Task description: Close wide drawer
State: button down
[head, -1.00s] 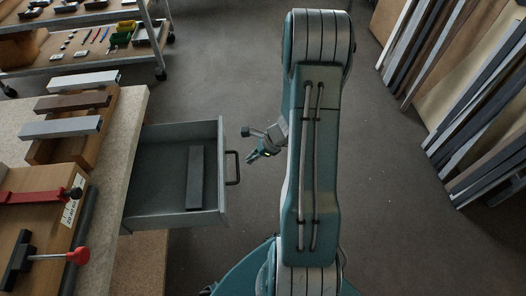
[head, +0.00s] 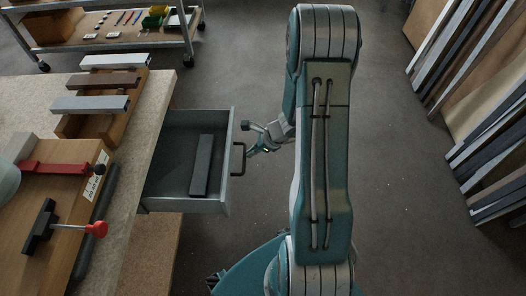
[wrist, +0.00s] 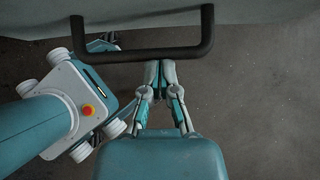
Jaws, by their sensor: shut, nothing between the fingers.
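The wide drawer (head: 160,190) stands pulled out from the workbench on the left in the head view. It is grey, with a dark bar inside. Its black handle (head: 239,159) is on the right-hand front; in the wrist view the handle (wrist: 140,53) runs across the top. My gripper (head: 252,147) is just right of the handle in the head view. In the wrist view my gripper (wrist: 160,66) is shut and empty, its tips just below the handle's bar. I cannot tell whether they touch it.
The workbench (head: 150,125) carries several profiles and a wooden jig with a red clamp (head: 60,168). A shelf cart (head: 115,40) stands behind. Long profiles (head: 480,110) lean at the right. The floor (head: 410,200) between is clear.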

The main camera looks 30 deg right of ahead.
send_over(181, 161)
jog(key=shift+s+d, duration=0.2)
jog(key=shift+w+a+r, duration=0.1)
jog(key=shift+w, duration=0.1)
